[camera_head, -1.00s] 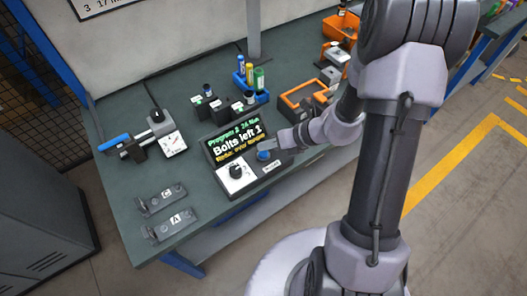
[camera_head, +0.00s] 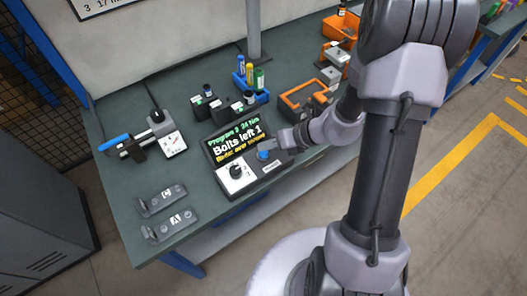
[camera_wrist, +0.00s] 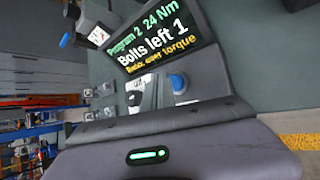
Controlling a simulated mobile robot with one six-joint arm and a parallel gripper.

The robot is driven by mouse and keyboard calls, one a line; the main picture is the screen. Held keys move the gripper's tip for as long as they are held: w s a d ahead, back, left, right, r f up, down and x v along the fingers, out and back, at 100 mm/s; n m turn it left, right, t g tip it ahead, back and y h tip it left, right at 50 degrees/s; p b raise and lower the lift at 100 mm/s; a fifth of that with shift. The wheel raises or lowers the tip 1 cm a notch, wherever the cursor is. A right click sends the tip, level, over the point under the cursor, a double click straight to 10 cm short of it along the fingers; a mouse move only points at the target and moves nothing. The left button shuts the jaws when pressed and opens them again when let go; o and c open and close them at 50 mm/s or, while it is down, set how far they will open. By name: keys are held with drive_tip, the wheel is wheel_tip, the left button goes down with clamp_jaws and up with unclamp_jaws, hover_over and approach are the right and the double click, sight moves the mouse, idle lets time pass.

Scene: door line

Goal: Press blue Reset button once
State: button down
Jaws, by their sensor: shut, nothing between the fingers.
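The blue button (camera_head: 262,155) is on the grey control box on the bench, right of a black knob. It also shows in the wrist view (camera_wrist: 178,83), just beyond my fingers. My gripper (camera_head: 273,146) is shut and empty, with its tips right at the button. I cannot tell whether they touch it. In the wrist view my gripper (camera_wrist: 165,99) partly hides the box front. The box's screen (camera_head: 236,145) reads "Program 2 24 Nm", "Bolts left 1" and a yellow line that seems to say over torque.
A tool with a blue handle and a dial (camera_head: 146,138) stands at the left. Two brackets (camera_head: 170,227) lie at the front left. Dark blocks (camera_head: 211,108), a blue bottle holder (camera_head: 252,84) and an orange tray (camera_head: 303,101) stand behind the box.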

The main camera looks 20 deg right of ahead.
sight(267, 154)
drive_tip(key=shift+f+b, duration=0.35)
drive_tip(key=shift+f, duration=0.1)
drive_tip(key=shift+f+b, duration=0.4)
drive_tip(key=shift+f, duration=0.1)
idle(0.6)
drive_tip(key=shift+r+p, duration=0.85)
drive_tip(key=shift+r, duration=0.1)
wheel_tip(267, 154, up, 5)
drive_tip(key=p, duration=0.4)
drive_tip(key=shift+r+p, duration=0.1)
drive_tip(key=shift+p, duration=0.25)
